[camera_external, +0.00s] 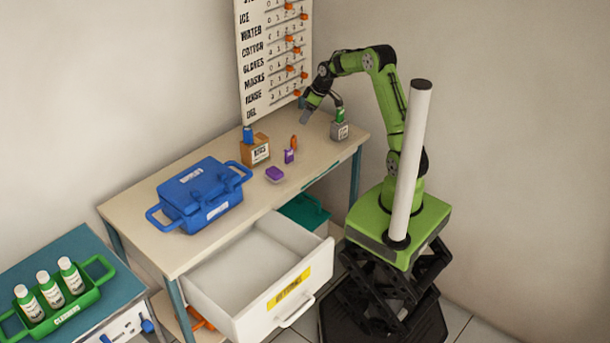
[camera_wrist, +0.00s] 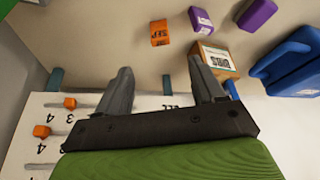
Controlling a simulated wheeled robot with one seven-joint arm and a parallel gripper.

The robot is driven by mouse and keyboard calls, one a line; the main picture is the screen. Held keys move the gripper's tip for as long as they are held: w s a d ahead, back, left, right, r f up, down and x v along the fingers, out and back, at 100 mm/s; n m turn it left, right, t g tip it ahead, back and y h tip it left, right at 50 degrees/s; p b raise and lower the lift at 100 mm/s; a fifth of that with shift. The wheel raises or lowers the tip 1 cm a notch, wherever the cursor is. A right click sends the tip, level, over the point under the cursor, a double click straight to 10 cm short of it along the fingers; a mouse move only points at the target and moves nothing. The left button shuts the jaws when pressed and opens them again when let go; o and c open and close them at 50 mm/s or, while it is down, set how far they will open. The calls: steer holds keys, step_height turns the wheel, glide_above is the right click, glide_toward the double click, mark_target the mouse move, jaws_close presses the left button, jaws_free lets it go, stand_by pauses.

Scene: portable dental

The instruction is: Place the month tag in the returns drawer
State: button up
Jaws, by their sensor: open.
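A small orange tag (camera_external: 293,142) stands on the table near the wall board. In the wrist view the orange tag (camera_wrist: 158,33) carries dark letters that look like SEP, so I take it as the month tag. My gripper (camera_external: 305,116) is above the table's back part, apart from the tag. In the wrist view my gripper (camera_wrist: 160,72) is open with nothing between its fingers, and the tag lies beyond the fingertips. The white drawer (camera_external: 302,283) under the table is pulled open and looks empty; its yellow label is too small to read.
Purple items (camera_external: 289,156) (camera_external: 274,174) and a brown labelled box (camera_external: 256,150) sit close to the tag. A blue case (camera_external: 200,194) is at the left, and a grey holder (camera_external: 339,131) with a green item is at the right. The board (camera_external: 273,55) stands behind.

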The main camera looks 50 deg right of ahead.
mark_target(295, 139)
steer(key=b+x, duration=0.2)
steer(key=x, duration=1.4)
steer(key=shift+w+b, duration=0.1)
steer(key=shift+b, duration=0.2)
steer(key=shift+r, duration=0.1)
steer(key=c, duration=1.1)
step_height(295, 139, up, 10)
steer(key=shift+p, duration=0.95)
